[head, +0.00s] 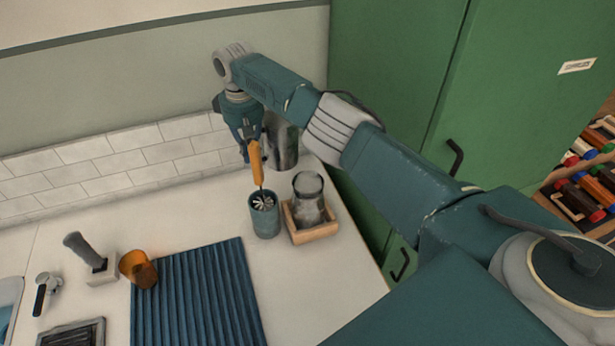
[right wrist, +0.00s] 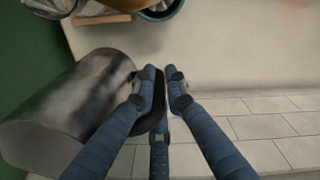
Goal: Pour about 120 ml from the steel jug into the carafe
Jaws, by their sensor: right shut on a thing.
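The steel jug (head: 284,148) is at the back right corner of the counter, partly behind my right arm, and looks upright. It also fills the left of the right wrist view (right wrist: 65,110). My right gripper (head: 248,145) is shut on the jug's dark handle, which shows between the fingers (right wrist: 163,88) in the right wrist view. I cannot tell whether the jug's base touches the counter. The glass carafe (head: 308,200) stands upright in a shallow wooden tray (head: 317,233), in front of the jug. My left gripper is not in view.
A teal cup (head: 264,222) with an orange-handled utensil (head: 256,165) stands close left of the carafe, near my gripper. Green cabinets (head: 390,100) border the right; tiles the back.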

